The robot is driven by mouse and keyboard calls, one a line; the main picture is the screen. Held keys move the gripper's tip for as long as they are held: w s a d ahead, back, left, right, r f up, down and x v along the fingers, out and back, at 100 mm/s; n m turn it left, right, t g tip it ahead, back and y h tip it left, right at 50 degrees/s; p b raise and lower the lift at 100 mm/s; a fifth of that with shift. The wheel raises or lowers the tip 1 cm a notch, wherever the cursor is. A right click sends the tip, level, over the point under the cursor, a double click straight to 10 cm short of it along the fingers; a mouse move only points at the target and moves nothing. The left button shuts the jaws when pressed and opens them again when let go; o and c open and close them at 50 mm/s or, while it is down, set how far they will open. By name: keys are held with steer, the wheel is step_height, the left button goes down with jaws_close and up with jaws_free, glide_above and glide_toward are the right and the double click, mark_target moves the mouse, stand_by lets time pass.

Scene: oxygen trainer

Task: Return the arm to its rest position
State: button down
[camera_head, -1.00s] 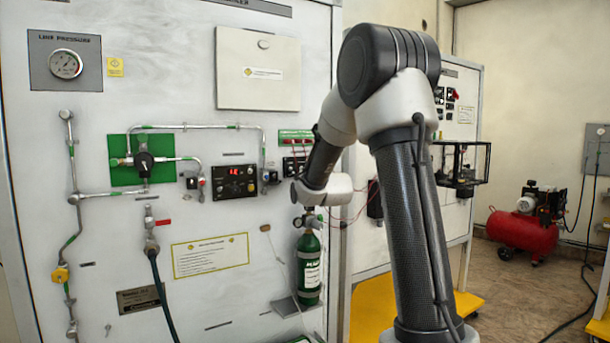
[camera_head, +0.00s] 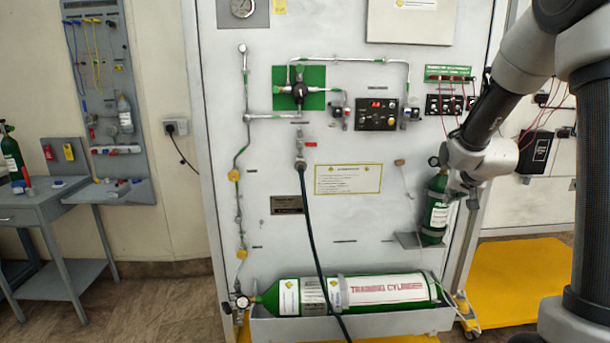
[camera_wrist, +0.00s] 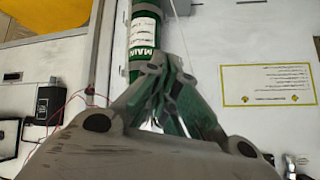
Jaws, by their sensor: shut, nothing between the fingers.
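My arm rises at the right of the head view and bends down to my gripper (camera_head: 474,198), which points down beside the small green cylinder (camera_head: 436,208) on the panel's right edge. The wrist view shows my gripper (camera_wrist: 165,78) with its fingers together and nothing between them. The small green cylinder (camera_wrist: 144,40) with a white label shows behind the fingertips there. I cannot tell whether the fingers touch it.
The white trainer panel (camera_head: 270,175) stands close in front. A large green training cylinder (camera_head: 375,293) lies in a grey tray (camera_head: 350,328) at its foot. A grey table (camera_head: 45,205) stands at the left. Open floor (camera_head: 150,300) lies between table and panel.

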steer(key=s+a+r+n+g, duration=0.1)
steer(key=s+a+r, duration=0.1)
steer(key=s, duration=1)
steer(key=s+a+r+n+g, duration=0.2)
steer(key=s+a+r, duration=0.1)
steer(key=s, duration=0.9)
steer(key=s+a+r+n+g+y, duration=0.1)
steer(key=s+r, duration=0.3)
steer(key=s, duration=0.8)
steer(key=shift+s+a+n+g, duration=0.4)
steer(key=shift+a+g, duration=0.2)
steer(key=shift+a, duration=0.1)
steer(key=shift+r, duration=0.1)
